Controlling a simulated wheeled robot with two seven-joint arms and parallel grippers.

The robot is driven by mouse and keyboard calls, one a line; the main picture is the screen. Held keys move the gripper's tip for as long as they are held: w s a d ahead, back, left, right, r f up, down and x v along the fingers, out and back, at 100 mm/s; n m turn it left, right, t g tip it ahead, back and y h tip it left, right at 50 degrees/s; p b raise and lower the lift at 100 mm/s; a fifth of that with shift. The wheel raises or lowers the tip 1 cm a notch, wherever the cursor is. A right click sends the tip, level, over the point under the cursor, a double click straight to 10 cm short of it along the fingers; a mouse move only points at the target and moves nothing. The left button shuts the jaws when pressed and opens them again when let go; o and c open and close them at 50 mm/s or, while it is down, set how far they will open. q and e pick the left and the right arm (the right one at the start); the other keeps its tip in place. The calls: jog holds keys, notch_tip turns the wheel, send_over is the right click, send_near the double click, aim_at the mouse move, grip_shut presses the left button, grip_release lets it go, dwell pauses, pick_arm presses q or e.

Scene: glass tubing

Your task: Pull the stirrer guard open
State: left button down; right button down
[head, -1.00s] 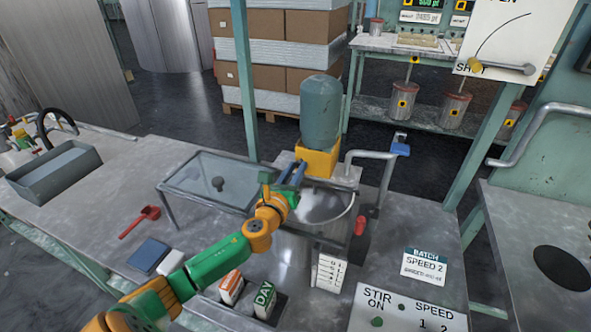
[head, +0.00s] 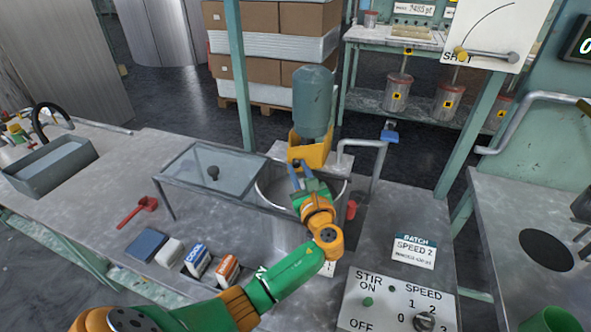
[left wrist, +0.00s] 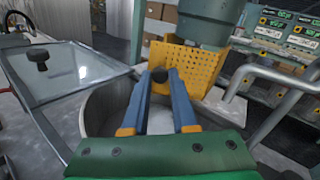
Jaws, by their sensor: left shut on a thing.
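The stirrer guard is a yellow perforated panel (head: 312,153) below the grey-green stirrer motor (head: 313,100), at the back of a round metal pot (head: 272,190). In the left wrist view the guard (left wrist: 196,68) fills the upper middle, with a dark round knob (left wrist: 159,75) on its face. My left gripper (head: 296,172) reaches over the pot from the front. Its blue fingers, also in the left wrist view (left wrist: 160,84), are shut on the knob. I cannot tell how far the guard stands open. My right gripper is not in view.
The stir control panel (head: 400,300) is at the front right. Small boxes (head: 198,260) stand front left.

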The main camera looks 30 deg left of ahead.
pick_arm(q)
jog(key=shift+d+n+g+y, duration=0.25)
jog(key=shift+n+g+y, duration=0.05)
jog(key=c, duration=0.7)
grip_release()
jog(key=v, duration=0.7)
